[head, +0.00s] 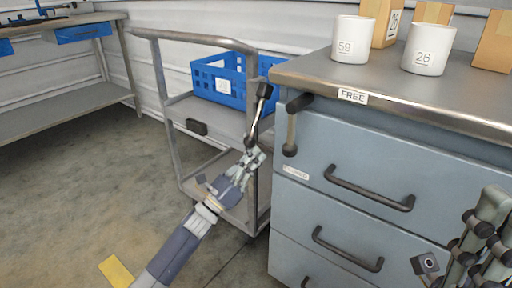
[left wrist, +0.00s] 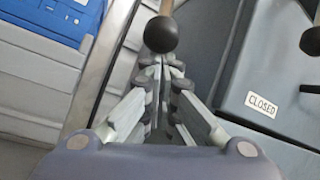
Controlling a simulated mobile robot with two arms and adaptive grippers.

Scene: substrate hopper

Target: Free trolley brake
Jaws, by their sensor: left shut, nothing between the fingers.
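A lever with a dark upper end and a metal shaft (head: 257,118) hangs at the near post of the grey trolley (head: 207,41). Its dark ball knob (left wrist: 160,35) shows just beyond my left fingertips in the left wrist view. My left gripper (head: 254,156) is shut and empty, with its tips close to the knob; whether they touch is unclear. A second lever with a dark knob (head: 290,150) hangs on the cabinet side, just right. A "FREE" label (head: 353,96) is on the counter edge. A "CLOSED" label (left wrist: 262,105) is on the cabinet. My right gripper (head: 485,235) shows partly.
A blue crate (head: 222,85) stands on the trolley's shelf. The blue-grey cabinet (head: 330,150) carries white cups (head: 352,40) and cardboard boxes (head: 432,12). A workbench (head: 65,95) stands at the left. The floor between it and the trolley is open.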

